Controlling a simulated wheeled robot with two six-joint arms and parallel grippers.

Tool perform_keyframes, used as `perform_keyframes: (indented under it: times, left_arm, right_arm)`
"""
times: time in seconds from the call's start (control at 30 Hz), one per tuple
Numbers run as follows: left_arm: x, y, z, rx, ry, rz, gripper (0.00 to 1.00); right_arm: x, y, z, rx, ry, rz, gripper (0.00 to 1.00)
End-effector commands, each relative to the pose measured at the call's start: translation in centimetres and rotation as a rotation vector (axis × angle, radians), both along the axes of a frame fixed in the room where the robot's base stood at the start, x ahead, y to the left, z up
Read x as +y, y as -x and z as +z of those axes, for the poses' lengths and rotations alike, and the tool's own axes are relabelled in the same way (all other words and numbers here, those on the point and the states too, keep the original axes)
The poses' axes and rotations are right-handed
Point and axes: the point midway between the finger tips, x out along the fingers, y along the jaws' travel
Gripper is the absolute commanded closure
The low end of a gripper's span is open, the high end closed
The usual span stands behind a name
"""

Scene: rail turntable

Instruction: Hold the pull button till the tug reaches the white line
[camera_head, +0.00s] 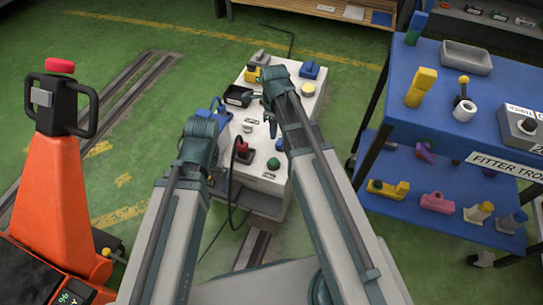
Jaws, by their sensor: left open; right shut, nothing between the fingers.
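A white console (262,183) with several buttons and controls on top stands at the middle. A green round button (273,163) is on its near part and a yellow round button (308,89) on its far right. The labels are too small to read, so I cannot tell which is the pull button. My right gripper (271,127) is shut and empty, pointing down over the console's middle. My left gripper (216,112) is open at the console's left edge, partly hidden by its own wrist. I cannot make out a white line or say which thing is the tug.
An orange truck (56,190) with a black handle and red knob stands at the left. Rails (110,95) run across the green floor, with yellow lines (185,30). A blue shelf trolley (465,140) with coloured parts stands at the right. A workbench is behind.

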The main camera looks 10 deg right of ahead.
Motion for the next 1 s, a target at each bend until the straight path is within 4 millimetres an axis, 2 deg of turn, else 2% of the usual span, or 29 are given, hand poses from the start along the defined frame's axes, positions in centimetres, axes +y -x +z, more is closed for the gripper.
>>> perform_keyframes:
  times: [0.27, 0.47, 1.0]
  left_arm:
    - [0.0, 0.0, -0.3, 0.0, 0.0, 0.0, 0.1]
    - [0.0, 0.0, -1.6, 0.0, 0.0, 0.0, 0.1]
    - [0.2, -0.1, -8.9, -0.002, -0.008, -0.002, 0.1]
  right_arm:
    - [0.0, 0.0, -0.3, 0.0, 0.0, 0.002, 1.0]
    - [0.0, 0.0, -1.6, 0.0, 0.0, 0.003, 1.0]
    - [0.0, 0.0, -8.9, 0.0, 0.0, 0.003, 1.0]
